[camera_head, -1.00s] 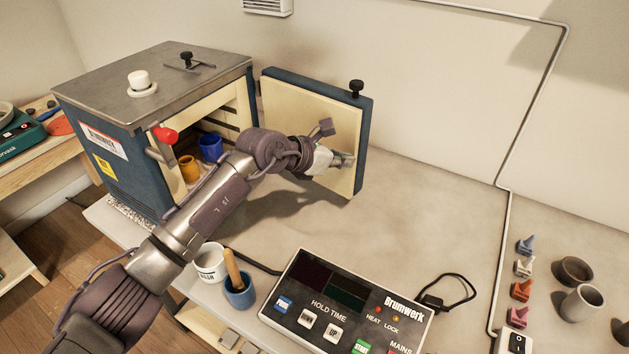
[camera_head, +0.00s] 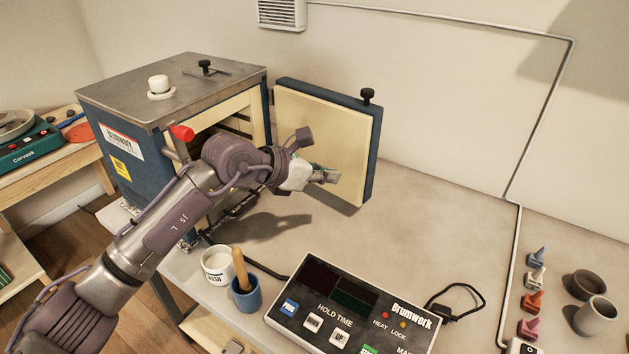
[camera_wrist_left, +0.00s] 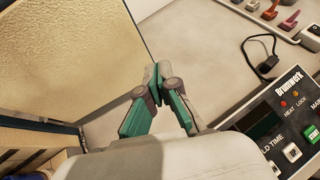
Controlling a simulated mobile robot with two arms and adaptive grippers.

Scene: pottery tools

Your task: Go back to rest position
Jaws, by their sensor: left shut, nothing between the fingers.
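My left gripper (camera_head: 330,176) is in front of the open door (camera_head: 335,120) of the blue kiln (camera_head: 140,150). In the left wrist view the left gripper (camera_wrist_left: 157,85) has its fingertips together with nothing between them, above the bare bench. The door's cream inner face (camera_wrist_left: 65,50) is to its left there, apart from the fingers. My left arm crosses in front of the kiln's opening and hides most of the inside. My right gripper is not in view.
The control box (camera_head: 350,305) lies on the bench front. A white cup (camera_head: 217,268) and a blue cup (camera_head: 247,296) with a wooden handle stand left of it. Several coloured pieces and two pots (camera_head: 595,315) are at the right. The bench middle (camera_head: 440,220) is clear.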

